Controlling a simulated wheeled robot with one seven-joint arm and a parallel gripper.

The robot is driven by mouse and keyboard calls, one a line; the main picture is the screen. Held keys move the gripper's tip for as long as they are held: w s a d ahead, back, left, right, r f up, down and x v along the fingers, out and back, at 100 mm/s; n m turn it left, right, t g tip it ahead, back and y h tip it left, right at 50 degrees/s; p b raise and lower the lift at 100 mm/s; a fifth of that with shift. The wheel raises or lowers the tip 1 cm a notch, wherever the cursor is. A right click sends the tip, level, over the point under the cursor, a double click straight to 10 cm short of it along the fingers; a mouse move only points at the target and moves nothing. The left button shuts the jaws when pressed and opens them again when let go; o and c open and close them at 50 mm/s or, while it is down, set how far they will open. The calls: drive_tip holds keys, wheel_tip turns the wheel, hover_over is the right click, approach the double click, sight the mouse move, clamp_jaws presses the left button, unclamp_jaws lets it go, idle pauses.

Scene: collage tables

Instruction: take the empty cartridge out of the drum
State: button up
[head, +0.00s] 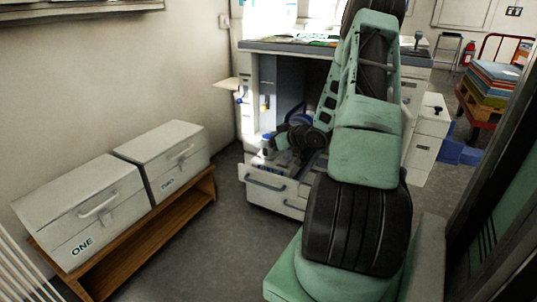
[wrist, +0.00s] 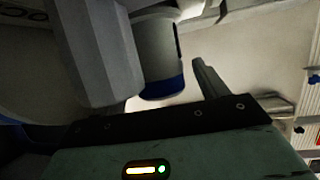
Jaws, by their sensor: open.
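My gripper (head: 272,140) is low at the open front of the white machine (head: 275,192), seen small and dark in the head view. The wrist view shows its dark palm (wrist: 180,120) and one finger (wrist: 209,82); the gripper is open. A grey cylinder with a blue end (wrist: 160,58) stands just beyond the palm, left of that finger. I cannot tell whether it is the empty cartridge or part of the drum. Contact between finger and cylinder cannot be made out. The drum is not clearly seen.
Two white lidded boxes, marked ONE (head: 82,215) and TWO (head: 165,160), stand shut on a wooden bench (head: 150,255) at left. The grey floor (head: 215,240) between bench and machine is clear. A cart with stacked coloured sheets (head: 492,80) stands far right.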

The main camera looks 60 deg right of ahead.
drive_tip(key=shift+r, duration=0.1)
drive_tip(key=c, duration=1.4)
